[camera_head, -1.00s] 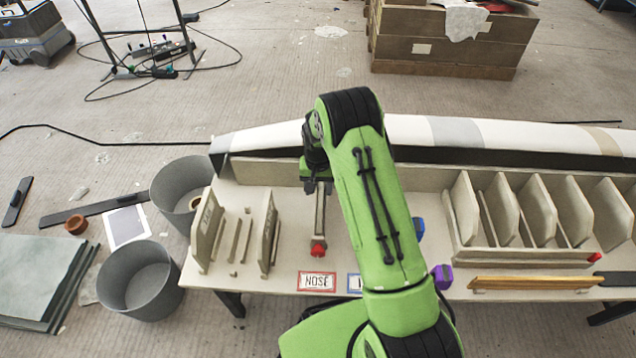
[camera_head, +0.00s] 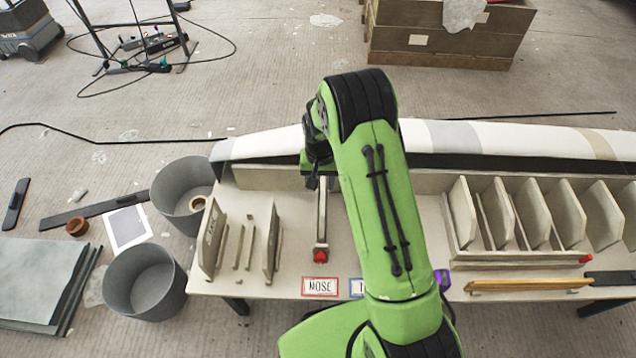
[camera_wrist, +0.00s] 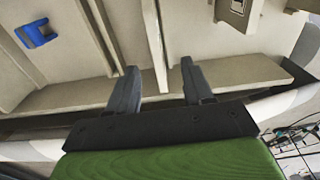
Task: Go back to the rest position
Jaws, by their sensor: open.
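My gripper (camera_wrist: 158,88) shows in the wrist view with its two dark fingers apart and nothing between them. In the head view my green arm reaches over the table (camera_head: 262,282), and the gripper end is mostly hidden behind it, near the back of the table. A narrow light bar with a red end (camera_head: 320,254) lies on the table just in front of the gripper end. A blue piece (camera_wrist: 38,33) lies at the upper left of the wrist view.
A slotted rack (camera_head: 520,258) stands at the right of the table. Upright panels (camera_head: 213,240) stand at the left. A long pale mould (camera_head: 470,136) runs along the back edge. A NOSE label (camera_head: 320,287) lies in front. Grey buckets (camera_head: 145,280) stand on the floor at left.

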